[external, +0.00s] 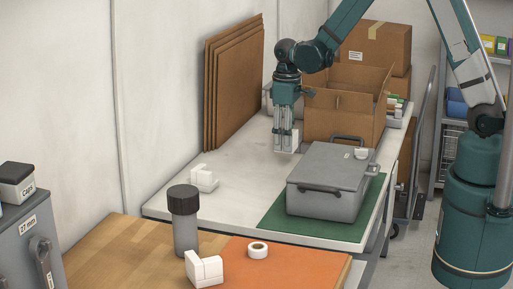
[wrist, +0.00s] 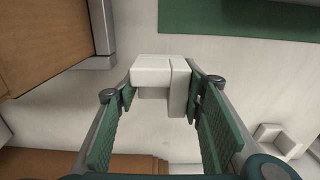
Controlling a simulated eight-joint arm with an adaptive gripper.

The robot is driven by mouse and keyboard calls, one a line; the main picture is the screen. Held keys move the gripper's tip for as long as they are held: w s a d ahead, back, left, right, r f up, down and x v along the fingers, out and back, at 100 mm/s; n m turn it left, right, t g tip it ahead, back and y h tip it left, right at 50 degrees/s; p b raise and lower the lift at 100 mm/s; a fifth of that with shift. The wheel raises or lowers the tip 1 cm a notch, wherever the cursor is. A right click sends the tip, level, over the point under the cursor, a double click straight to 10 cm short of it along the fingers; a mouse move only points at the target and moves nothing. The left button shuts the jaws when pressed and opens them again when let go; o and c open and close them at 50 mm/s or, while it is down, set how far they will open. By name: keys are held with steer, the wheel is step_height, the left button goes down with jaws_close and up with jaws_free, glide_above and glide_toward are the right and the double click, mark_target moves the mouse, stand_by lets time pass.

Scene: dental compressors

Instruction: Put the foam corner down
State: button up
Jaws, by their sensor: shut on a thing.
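My gripper (external: 286,140) points down over the white table (external: 240,160), left of the grey case (external: 330,180). In the wrist view, my gripper (wrist: 160,92) is shut on a white foam corner (wrist: 152,70), with a green pad on either side of it. In the external view the held foam corner is mostly hidden by the fingers; I cannot tell its exact gap to the table. Another white foam corner (external: 204,179) rests on the white table to the left; one also shows at the wrist view's lower right (wrist: 278,141).
The grey case stands on a green mat (external: 272,222). An open cardboard box (external: 340,115) is behind my gripper, and flat cardboard sheets (external: 232,85) lean on the wall. A wooden bench in front holds a dark-capped bottle (external: 185,220), another foam corner (external: 205,270) and tape (external: 257,249).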

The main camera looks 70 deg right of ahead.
steer(key=shift+f, duration=1.85)
steer(key=shift+f+b, duration=0.15)
steer(key=shift+b, duration=0.25)
steer(key=o, duration=0.7)
steer(key=shift+c, duration=0.2)
steer(key=shift+o, duration=0.2)
step_height(320, 180, up, 12)
steer(key=shift+r+p, duration=0.1)
steer(key=shift+p, duration=0.8)
steer(key=shift+r, duration=0.1)
